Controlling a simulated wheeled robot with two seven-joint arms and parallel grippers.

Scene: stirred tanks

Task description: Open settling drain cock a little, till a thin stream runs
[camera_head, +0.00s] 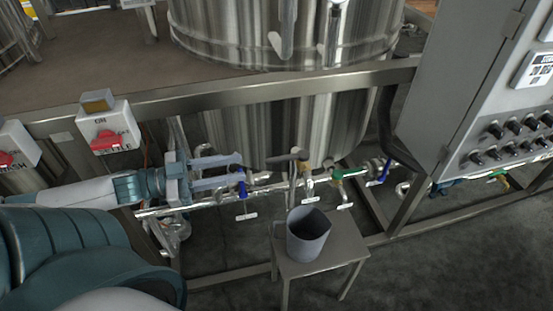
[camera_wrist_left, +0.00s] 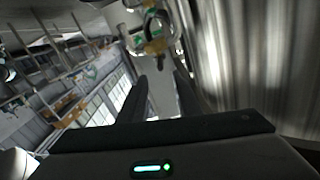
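A row of cocks sits on the pipework under the steel tank. A grey jug (camera_head: 308,236) stands below a dark lever (camera_head: 288,158). No stream can be made out. My left gripper (camera_head: 240,169) is open and empty, left of the lever and above the blue handle. In the left wrist view, a brass-coloured fitting (camera_wrist_left: 155,46) shows beyond the open fingers. My right gripper is out of view.
The jug stands on a small metal stool (camera_head: 340,250). A steel frame rail (camera_head: 240,94) runs above the pipes. A control cabinet (camera_head: 470,100) stands at right, and a box with a red switch (camera_head: 106,140) hangs at left.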

